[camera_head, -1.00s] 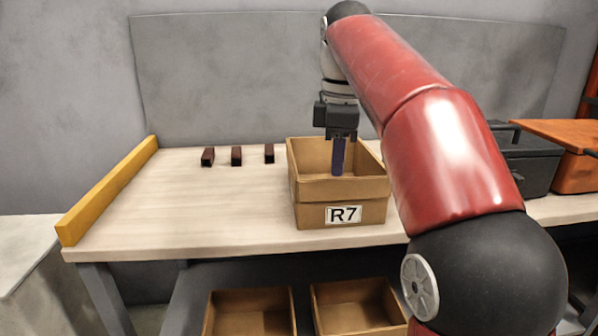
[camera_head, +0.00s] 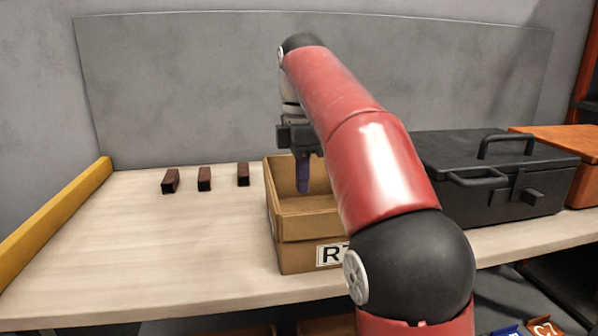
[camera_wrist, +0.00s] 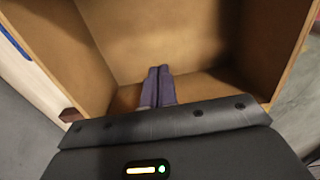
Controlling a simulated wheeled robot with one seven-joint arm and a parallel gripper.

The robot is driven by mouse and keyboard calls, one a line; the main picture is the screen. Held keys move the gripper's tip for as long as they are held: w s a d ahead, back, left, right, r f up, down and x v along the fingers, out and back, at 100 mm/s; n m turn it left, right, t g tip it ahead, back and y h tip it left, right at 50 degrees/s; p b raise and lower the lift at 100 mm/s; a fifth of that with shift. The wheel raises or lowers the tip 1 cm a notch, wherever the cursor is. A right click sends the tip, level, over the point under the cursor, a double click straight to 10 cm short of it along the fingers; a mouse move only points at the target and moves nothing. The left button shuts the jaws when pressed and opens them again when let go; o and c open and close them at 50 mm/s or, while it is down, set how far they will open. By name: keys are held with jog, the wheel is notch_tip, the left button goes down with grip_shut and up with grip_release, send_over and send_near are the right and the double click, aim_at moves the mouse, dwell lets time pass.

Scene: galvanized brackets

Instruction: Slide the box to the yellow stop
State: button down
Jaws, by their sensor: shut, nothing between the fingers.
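The box (camera_head: 300,256) is open-topped tan cardboard with a label on its front, partly hidden by my arm. It stands on the workbench right of three small dark blocks. The yellow stop (camera_head: 52,218) is a long bar along the bench's left edge, well apart from the box. My gripper (camera_head: 304,190) points down, its bluish fingers shut together and empty, reaching into the box's opening. The wrist view shows the fingers (camera_wrist: 159,73) within the box's brown walls (camera_wrist: 150,25). I cannot tell whether they touch a wall.
Three dark blocks (camera_head: 171,181), (camera_head: 204,179), (camera_head: 243,175) stand in a row behind the open bench surface (camera_head: 150,240), between stop and box. A black toolbox (camera_head: 480,175) and an orange case (camera_head: 588,180) are at the right. A grey panel stands behind.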

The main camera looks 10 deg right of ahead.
notch_tip(320, 180, down, 4)
jog(key=shift+f+b, duration=0.15)
jog(key=shift+b, duration=0.5)
jog(key=a, duration=0.3)
jog(key=shift+a+f, duration=0.1)
jog(key=shift+a, duration=0.45)
